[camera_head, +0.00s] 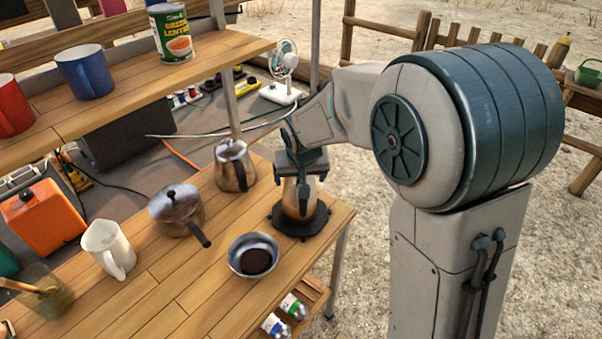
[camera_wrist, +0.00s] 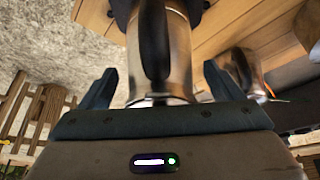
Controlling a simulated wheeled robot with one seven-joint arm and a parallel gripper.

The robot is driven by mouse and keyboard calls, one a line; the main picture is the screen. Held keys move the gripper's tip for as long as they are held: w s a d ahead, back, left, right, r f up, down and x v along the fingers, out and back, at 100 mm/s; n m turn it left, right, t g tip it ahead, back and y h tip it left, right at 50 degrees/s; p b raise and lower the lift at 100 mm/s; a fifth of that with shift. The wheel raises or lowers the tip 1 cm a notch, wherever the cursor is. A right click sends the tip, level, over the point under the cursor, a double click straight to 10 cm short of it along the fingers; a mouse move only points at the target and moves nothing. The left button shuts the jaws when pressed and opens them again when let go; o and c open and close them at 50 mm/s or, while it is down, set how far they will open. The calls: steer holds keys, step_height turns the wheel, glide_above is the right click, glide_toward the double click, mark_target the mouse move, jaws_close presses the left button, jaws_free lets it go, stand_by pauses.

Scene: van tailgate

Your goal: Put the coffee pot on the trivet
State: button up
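The steel coffee pot (camera_head: 299,198), with a black handle, stands upright on the round dark trivet (camera_head: 304,228) near the right edge of the wooden table. My gripper (camera_head: 300,176) is at the pot's top from above. In the wrist view the pot (camera_wrist: 178,60) lies between the two fingers of my gripper (camera_wrist: 158,80), with a visible gap on each side. The fingers are spread and do not appear to touch it. The dark trivet (camera_wrist: 119,10) shows beyond the pot's base. The pot's top is partly hidden by my gripper.
A second steel pot (camera_head: 234,168) stands close to the left. A lidded saucepan (camera_head: 176,212), a white jug (camera_head: 107,250) and a metal bowl (camera_head: 250,243) are also on the table. A shelf (camera_head: 130,100) with mugs and a can overhangs at the upper left.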

steer(key=shift+s+r, duration=0.1)
steer(key=shift+r, duration=0.15)
steer(key=shift+r+p, duration=0.7)
steer(key=v, duration=1.2)
steer(key=s+d+f, duration=0.2)
steer(key=s+d, duration=0.5)
steer(key=s, duration=0.2)
steer(key=s+d+f+m+g, duration=0.1)
steer(key=s+d+f, duration=0.2)
steer(key=s+d, duration=0.5)
steer(key=shift+s+d+f+g+b, duration=0.2)
steer(key=shift+s+f+g+b, duration=0.1)
steer(key=shift+s, duration=0.5)
